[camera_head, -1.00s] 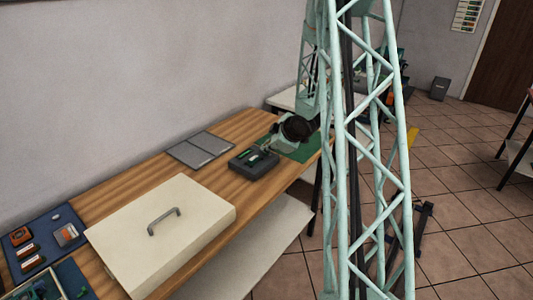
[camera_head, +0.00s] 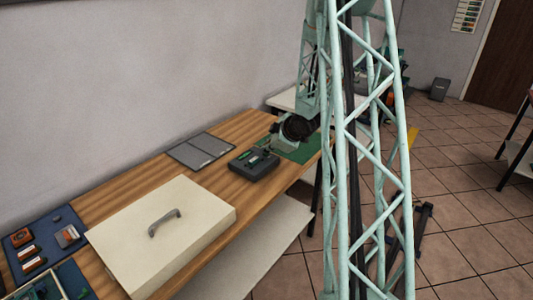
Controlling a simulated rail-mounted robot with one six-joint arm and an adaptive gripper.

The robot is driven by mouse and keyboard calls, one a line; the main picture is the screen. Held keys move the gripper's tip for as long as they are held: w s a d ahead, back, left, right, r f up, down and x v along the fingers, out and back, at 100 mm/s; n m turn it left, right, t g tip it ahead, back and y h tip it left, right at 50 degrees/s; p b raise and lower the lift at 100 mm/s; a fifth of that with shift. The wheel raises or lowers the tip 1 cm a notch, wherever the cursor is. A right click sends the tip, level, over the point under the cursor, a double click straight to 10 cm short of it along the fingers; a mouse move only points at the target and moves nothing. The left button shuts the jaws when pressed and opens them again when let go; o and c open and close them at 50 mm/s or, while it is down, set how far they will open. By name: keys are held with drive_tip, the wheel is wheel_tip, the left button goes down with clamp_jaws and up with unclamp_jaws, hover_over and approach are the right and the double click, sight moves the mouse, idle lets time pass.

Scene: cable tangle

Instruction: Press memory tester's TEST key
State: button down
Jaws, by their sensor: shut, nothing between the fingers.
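The memory tester appears to be the dark grey box (camera_head: 256,168) with a green strip on its top, lying on the wooden bench. Its TEST key is too small to make out. My gripper (camera_head: 266,147) is small in the view, shut and empty, at the far side of the tester's top. I cannot tell whether it touches the tester. My pale green wrist and dark joint are just behind and to the right of it.
A cream box lid with a grey handle (camera_head: 163,232) lies on the wooden bench (camera_head: 135,180). A grey flat panel (camera_head: 200,150) is by the wall. A green mat (camera_head: 305,149) is beyond the tester. A blue mat (camera_head: 43,228) with small modules is at left.

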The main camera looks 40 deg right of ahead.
sight(266, 154)
drive_tip(key=shift+r+p, duration=2.4)
drive_tip(key=shift+r, duration=0.6)
